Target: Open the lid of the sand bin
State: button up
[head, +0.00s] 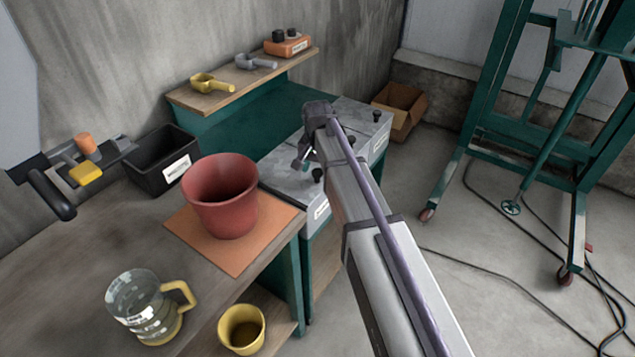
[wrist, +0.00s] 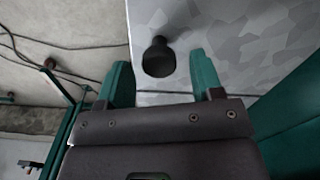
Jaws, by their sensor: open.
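Two grey bins with mottled lids and black knobs stand beside the teal bench in the head view. The nearer lid (head: 285,172) has a knob (head: 317,174), and the farther lid (head: 355,117) has a knob (head: 376,116). Their labels are too small to read, so I cannot tell which is the sand bin. My gripper (head: 304,157) is over the bins, partly hidden by my arm. In the wrist view, its open teal fingers (wrist: 160,60) appear on either side of a black knob (wrist: 158,57) on a grey lid (wrist: 235,45). Contact is not visible.
A red pot (head: 220,195) stands on an orange board (head: 270,240), near a black bin (head: 160,162). A glass jug (head: 140,305) and yellow cup (head: 241,330) are in front. A cardboard box (head: 402,108) lies behind the bins. Cables (head: 480,262) cross the floor by a green stand (head: 465,140).

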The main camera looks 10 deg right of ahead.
jog(key=shift+f, duration=0.25)
jog(key=shift+c, duration=0.2)
grip_shut()
